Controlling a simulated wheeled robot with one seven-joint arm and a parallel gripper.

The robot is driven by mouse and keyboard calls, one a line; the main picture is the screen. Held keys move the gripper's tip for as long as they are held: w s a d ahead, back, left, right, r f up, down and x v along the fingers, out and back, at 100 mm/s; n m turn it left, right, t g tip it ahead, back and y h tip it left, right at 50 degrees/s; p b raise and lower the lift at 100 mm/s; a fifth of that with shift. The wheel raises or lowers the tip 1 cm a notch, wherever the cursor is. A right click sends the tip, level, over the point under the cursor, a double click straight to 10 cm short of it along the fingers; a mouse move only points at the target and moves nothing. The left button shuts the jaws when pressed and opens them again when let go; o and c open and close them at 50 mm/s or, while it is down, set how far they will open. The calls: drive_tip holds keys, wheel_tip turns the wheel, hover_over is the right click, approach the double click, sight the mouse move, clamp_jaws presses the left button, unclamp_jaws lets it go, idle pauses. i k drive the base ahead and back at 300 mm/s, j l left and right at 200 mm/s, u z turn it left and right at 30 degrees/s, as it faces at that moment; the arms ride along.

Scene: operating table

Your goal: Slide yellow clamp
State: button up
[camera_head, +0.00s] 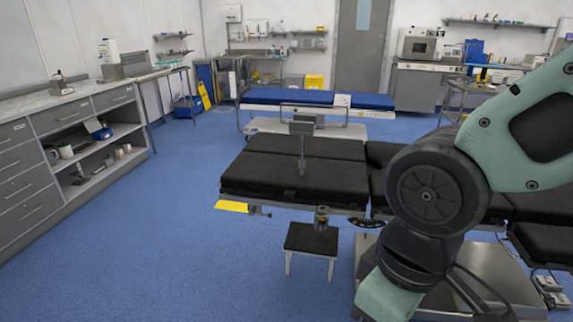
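A flat bright yellow piece (233,206) shows at the near left corner of the black operating table (265,179), just below its padded edge. A small dark metal fitting (259,210) sits right beside it on the table's side. Another small clamp-like fitting (321,218) with a brownish-yellow tint sits farther right along the same edge. I cannot tell which of these is the clamp itself. My arm fills the right of the view and covers part of the table. My gripper is not visible.
A black-topped footstool (311,239) stands in front of the table. A grey post-mounted fitting (302,126) rises over the table top. A blue-topped bed (318,97) stands behind. Counters (60,105) line the left wall. Blue floor is clear at the left.

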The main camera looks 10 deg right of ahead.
sight(321, 212)
drive_tip(key=i+l, duration=0.1)
drive_tip(key=i, duration=0.75)
